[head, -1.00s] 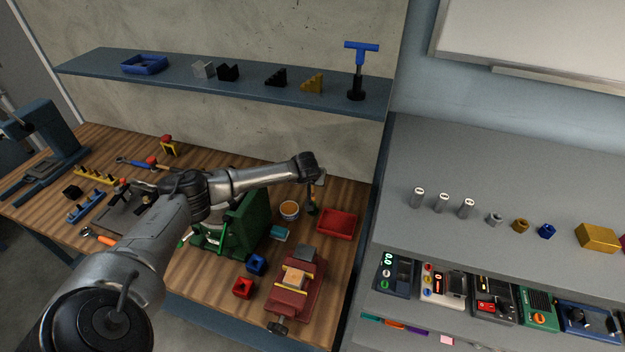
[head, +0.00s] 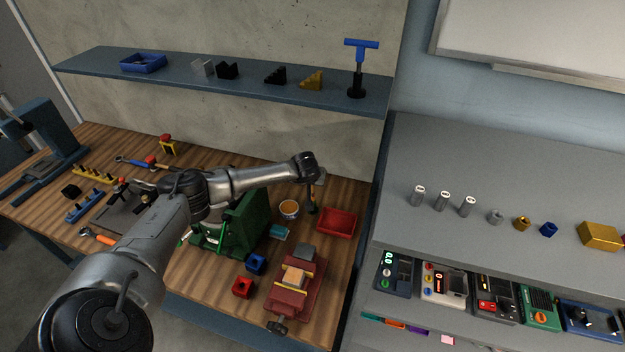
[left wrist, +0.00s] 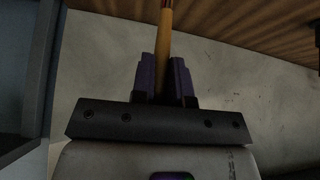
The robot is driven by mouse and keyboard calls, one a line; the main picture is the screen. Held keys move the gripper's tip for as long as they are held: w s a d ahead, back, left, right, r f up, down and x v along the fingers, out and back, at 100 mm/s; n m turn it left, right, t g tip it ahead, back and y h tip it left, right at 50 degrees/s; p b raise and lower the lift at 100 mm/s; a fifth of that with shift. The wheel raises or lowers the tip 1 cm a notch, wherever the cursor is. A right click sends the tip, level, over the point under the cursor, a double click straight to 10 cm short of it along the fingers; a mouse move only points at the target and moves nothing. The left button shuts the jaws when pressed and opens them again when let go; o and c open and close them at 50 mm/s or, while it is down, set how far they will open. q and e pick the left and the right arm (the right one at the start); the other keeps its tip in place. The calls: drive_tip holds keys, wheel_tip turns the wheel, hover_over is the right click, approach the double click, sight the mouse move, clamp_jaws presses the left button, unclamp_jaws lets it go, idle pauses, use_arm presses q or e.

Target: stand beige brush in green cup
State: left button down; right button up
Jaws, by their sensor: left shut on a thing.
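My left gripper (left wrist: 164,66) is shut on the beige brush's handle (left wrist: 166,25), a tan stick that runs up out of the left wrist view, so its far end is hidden. In the head view, my left gripper (head: 317,184) is at the end of the arm over the back of the bench, small and hard to make out. A small dark green thing (head: 313,209) is right below it; I cannot tell whether it is the green cup, or whether the brush touches it. My right gripper is not in view.
A white-and-blue pot with orange contents (head: 289,209) stands just left of the gripper. A red tray (head: 337,222) lies to the right. A shelf (head: 190,76) hangs behind.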

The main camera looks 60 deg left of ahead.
sight(312, 189)
use_arm(q)
drive_tip(key=shift+f+b, duration=0.5)
drive_tip(key=shift+f, duration=0.15)
drive_tip(key=shift+f+b, duration=0.7)
drive_tip(key=shift+f, duration=0.05)
idle(0.6)
drive_tip(key=shift+f+b, duration=0.3)
drive_tip(key=shift+f, duration=0.05)
drive_tip(key=shift+f+b, duration=0.5)
drive_tip(key=shift+f, duration=0.1)
idle(0.4)
idle(0.7)
drive_tip(key=shift+f+b, duration=0.2)
drive_tip(key=shift+b, duration=0.1)
idle(0.3)
idle(0.4)
drive_tip(key=c, duration=0.6)
unclamp_jaws()
drive_tip(key=shift+c, duration=0.2)
drive_tip(key=shift+r, duration=0.15)
